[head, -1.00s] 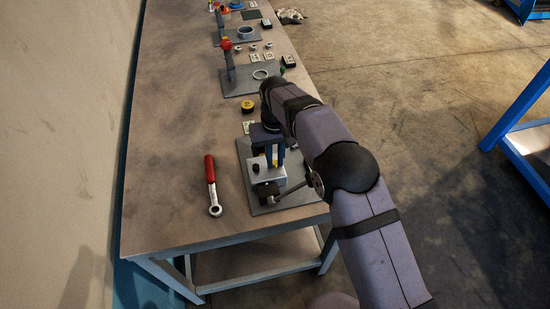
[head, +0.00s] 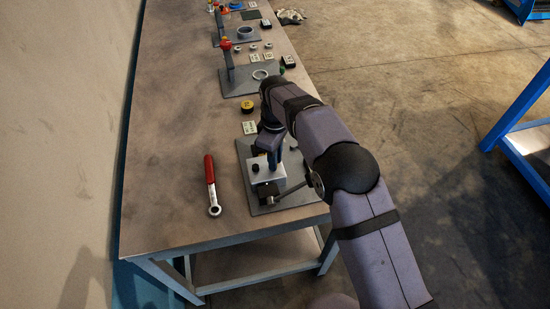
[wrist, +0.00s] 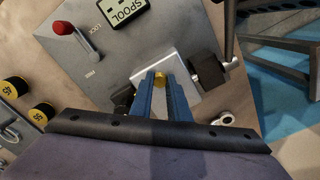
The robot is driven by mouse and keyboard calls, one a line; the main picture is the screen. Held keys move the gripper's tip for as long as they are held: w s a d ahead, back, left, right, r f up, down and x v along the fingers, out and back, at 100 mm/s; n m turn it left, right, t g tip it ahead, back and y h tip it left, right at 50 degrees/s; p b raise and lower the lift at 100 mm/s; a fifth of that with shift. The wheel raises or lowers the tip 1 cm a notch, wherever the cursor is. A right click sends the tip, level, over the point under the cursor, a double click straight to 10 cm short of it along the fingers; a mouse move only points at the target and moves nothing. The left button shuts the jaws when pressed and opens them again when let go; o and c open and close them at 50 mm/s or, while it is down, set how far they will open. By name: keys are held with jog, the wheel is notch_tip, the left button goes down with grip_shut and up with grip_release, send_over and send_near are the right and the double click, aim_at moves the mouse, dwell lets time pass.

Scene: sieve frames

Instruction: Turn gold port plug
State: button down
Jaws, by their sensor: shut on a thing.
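The gold port plug (wrist: 160,82) sits at the face of a silver block, between my fingertips in the wrist view. In the head view my gripper hides it. The silver block (head: 264,174), also in the wrist view (wrist: 178,58), stands on a grey plate (head: 294,197). My gripper (wrist: 160,78) has blue fingers and is shut on the gold plug. In the head view my gripper (head: 273,158) points down over the block, its fingers seen nearly edge-on.
A black knob (head: 255,168) and a dark part with a lever (head: 268,190) adjoin the block. A red-handled wrench (head: 210,172) lies left of the plate. The table's left side is clear.

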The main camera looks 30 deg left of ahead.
jog(key=shift+a+r+n, duration=0.1)
jog(key=shift+a+n, duration=0.05)
jog(key=shift+n, duration=1.55)
jog(key=c, duration=1.7)
grip_release()
jog(key=shift+r+b, duration=1.2)
jog(key=shift+r, duration=2.45)
